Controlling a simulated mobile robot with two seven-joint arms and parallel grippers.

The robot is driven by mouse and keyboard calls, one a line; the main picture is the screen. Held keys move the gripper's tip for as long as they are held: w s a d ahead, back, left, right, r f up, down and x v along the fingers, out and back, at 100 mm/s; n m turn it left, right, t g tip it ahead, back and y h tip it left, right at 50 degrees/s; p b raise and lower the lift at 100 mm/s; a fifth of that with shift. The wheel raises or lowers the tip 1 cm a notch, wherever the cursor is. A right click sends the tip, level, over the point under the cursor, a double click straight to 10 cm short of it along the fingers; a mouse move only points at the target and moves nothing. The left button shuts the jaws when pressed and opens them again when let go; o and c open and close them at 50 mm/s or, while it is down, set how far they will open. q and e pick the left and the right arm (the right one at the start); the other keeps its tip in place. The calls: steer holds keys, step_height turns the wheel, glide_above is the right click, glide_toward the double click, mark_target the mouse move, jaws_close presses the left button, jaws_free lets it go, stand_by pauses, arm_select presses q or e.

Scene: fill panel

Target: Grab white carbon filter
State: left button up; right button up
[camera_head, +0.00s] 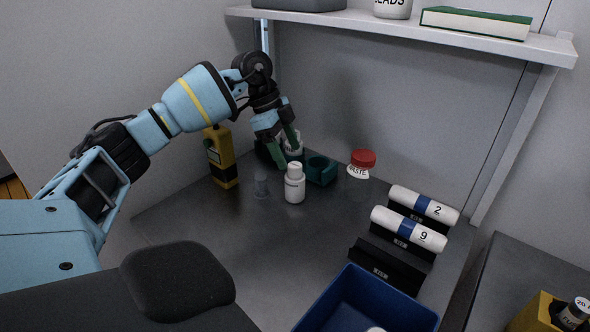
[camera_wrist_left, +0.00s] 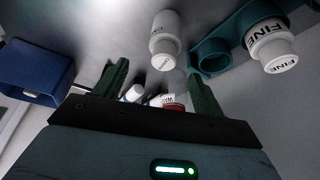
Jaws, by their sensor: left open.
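A small white bottle (camera_head: 294,187) stands upright on the grey worktop; its label is too small to read. It also shows in the left wrist view (camera_wrist_left: 164,45), with a label starting with "C". A second white bottle marked "FINE" (camera_wrist_left: 270,45) sits in a teal holder (camera_head: 320,170) in the left wrist view. My left gripper (camera_head: 289,158), with green fingers, is open and empty, just above and behind the standing bottle. It is apart from the bottle as far as I can tell. My right gripper is out of view.
White cylinders marked 2 (camera_head: 424,204) and 9 (camera_head: 408,230) lie on black stands at right. A red-lidded waste jar (camera_head: 361,164) stands behind. A shelf (camera_head: 400,28) hangs above.

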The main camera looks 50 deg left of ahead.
mark_target(295, 165)
arm_select(q)
steer(key=shift+w+x, duration=0.1)
steer(key=shift+x, duration=1.7)
steer(key=shift+w+x, duration=0.15)
steer(key=shift+x, duration=1.6)
steer(key=c, duration=1.1)
steer(key=shift+r+p, duration=0.3)
steer(key=shift+r, duration=4.8)
